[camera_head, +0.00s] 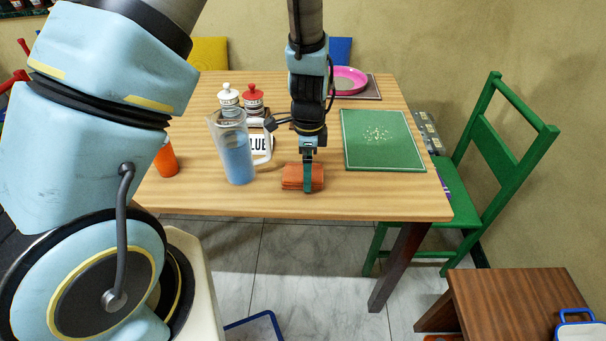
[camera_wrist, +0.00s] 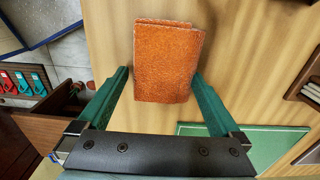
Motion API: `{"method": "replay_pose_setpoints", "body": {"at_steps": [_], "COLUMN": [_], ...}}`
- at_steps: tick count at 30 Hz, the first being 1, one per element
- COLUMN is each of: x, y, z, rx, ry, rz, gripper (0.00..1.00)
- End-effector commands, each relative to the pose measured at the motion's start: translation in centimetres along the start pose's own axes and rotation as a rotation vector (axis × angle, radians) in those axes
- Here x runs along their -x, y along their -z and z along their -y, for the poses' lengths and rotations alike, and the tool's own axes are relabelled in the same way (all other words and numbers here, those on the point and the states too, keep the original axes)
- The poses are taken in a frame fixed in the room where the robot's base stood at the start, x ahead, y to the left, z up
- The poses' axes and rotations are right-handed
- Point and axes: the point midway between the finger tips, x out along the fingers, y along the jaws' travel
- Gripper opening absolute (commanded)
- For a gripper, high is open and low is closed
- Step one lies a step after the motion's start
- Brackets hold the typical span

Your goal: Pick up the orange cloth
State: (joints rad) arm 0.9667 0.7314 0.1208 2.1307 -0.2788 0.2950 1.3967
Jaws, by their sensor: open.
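The orange cloth (camera_head: 296,177) lies folded on the wooden table near its front edge, to the right of the water pitcher. In the wrist view the cloth (camera_wrist: 165,60) is a folded rectangle at upper middle. My gripper (camera_head: 307,188) points down at the cloth. In the wrist view my gripper (camera_wrist: 160,80) is open, with one green finger on each side of the cloth's lower part. The right finger's tip is close to the cloth's edge; I cannot tell whether it touches. In the head view the finger hides part of the cloth.
A clear pitcher of blue water (camera_head: 236,155) stands just left of the cloth. Behind it are a white labelled container (camera_head: 262,145) and white-lidded (camera_head: 228,95) and red-lidded (camera_head: 252,93) jars. A green mat (camera_head: 382,140) lies right. An orange cup (camera_head: 166,160) stands left. The table's front edge (camera_head: 370,212) is close.

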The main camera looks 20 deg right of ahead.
Motion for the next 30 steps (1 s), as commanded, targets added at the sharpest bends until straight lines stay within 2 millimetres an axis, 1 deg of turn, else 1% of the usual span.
{"method": "replay_pose_setpoints", "body": {"at_steps": [6, 25, 26, 30], "x": [-0.04, -0.01, -0.01, -0.01], "y": [0.03, 0.04, 0.04, 0.04], "z": [0.03, 0.03, 0.03, 0.03], "rx": [0.000, -0.001, -0.001, -0.001], "ry": [0.001, 0.001, 0.001, 0.001], "rz": [-0.001, -0.001, -0.001, -0.001], "gripper": [0.99, 0.28, 0.26, 0.26]}}
